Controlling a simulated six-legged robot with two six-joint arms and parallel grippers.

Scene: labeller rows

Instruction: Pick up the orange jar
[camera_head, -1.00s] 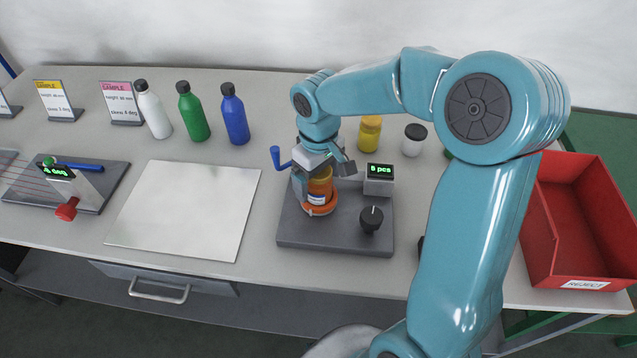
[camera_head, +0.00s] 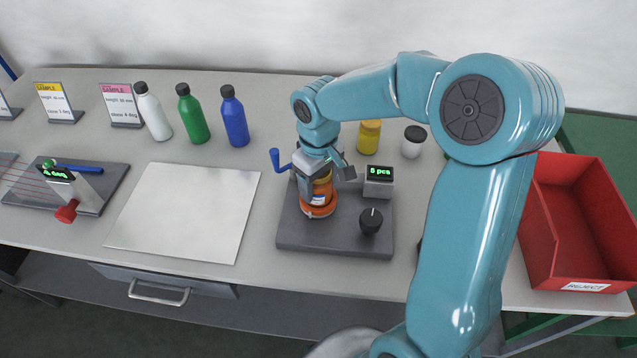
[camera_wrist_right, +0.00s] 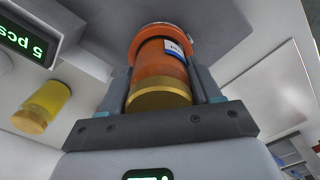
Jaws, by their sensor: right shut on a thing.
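The orange jar (camera_head: 321,191) has a gold lid and a white and blue label. It stands in an orange ring holder (camera_head: 318,210) on a grey labelling device (camera_head: 335,240). My right gripper (camera_head: 320,172) comes down on the jar from above and is shut on it. In the right wrist view the jar (camera_wrist_right: 160,68) lies between the two fingers, its gold lid nearest the camera. Part of the jar is hidden by the gripper in the head view. My left gripper is not in view.
A display reading 5 pcs (camera_head: 379,173) and a black knob (camera_head: 371,221) flank the jar. A yellow jar (camera_head: 369,138) and a white jar (camera_head: 413,143) stand behind. A red reject bin (camera_head: 545,225) is at right. A white mat (camera_head: 185,212) lies empty at left.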

